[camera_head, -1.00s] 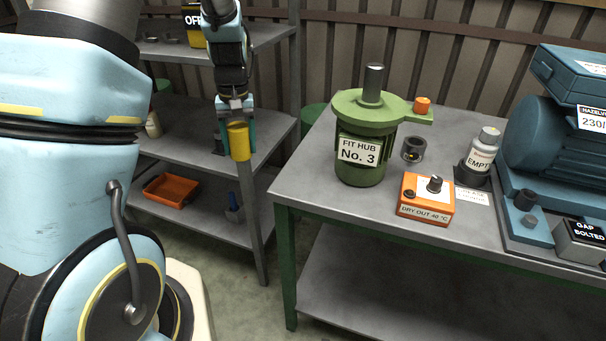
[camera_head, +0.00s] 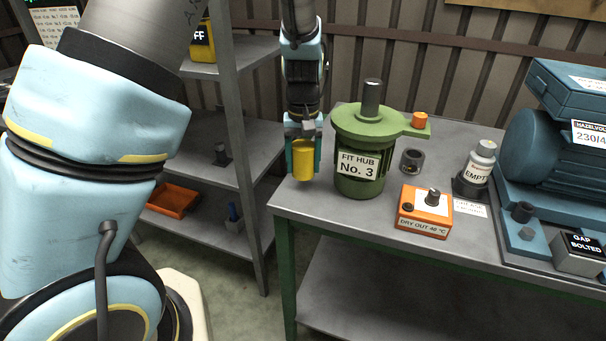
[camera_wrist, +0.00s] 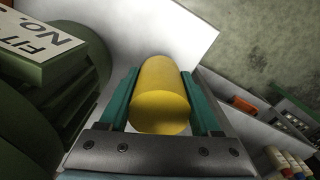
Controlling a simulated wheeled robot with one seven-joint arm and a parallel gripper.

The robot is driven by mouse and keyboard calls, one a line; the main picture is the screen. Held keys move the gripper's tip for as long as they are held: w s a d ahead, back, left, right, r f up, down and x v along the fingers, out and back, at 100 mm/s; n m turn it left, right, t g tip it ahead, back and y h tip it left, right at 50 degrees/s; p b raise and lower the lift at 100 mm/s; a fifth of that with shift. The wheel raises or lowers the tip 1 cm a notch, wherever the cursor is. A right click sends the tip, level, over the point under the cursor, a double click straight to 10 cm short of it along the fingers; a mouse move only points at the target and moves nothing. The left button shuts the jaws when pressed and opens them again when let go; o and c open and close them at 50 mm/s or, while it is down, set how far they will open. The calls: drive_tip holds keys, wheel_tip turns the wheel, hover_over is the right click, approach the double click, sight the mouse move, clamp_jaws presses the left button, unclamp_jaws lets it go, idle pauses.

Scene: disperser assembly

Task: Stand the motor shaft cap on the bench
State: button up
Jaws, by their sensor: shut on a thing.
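The motor shaft cap is a yellow cylinder (camera_head: 303,160), held upright between the teal fingers of my gripper (camera_head: 303,172). In the wrist view the cap (camera_wrist: 161,95) fills the space between the fingers of my gripper (camera_wrist: 163,100), which are shut on it. The grey bench (camera_head: 335,212) lies under and to the right of the cap. The cap is at the bench's left end, just left of the green motor (camera_head: 360,180) labelled "FIT HUB No. 3". I cannot tell whether its lower end touches the bench top.
An orange box (camera_head: 425,212) labelled "DRY OUT", a dark ring (camera_head: 411,161), a white "EMPTY" bottle (camera_head: 479,165) and a large blue motor (camera_head: 545,135) stand farther right. Shelves with an orange tray (camera_head: 172,198) are at the left. The bench front-left corner is clear.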

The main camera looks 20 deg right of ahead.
sight(302, 146)
drive_tip(key=shift+f+p, duration=0.3)
drive_tip(key=shift+f, duration=1.65)
drive_tip(key=shift+f, duration=0.15)
drive_tip(key=o, duration=1.4)
drive_tip(key=shift+c, duration=0.2)
wheel_tip(302, 146, up, 12)
drive_tip(key=shift+a+r+b, duration=0.1)
drive_tip(key=shift+r+b, duration=0.05)
drive_tip(key=shift+b, duration=0.6)
drive_tip(key=s+a+n+t, duration=0.1)
drive_tip(key=s+a+n, duration=0.2)
drive_tip(key=a, duration=2.7)
drive_tip(key=shift+s+f+t, duration=0.2)
drive_tip(key=shift+f+t, duration=0.1)
drive_tip(key=shift+f, duration=0.15)
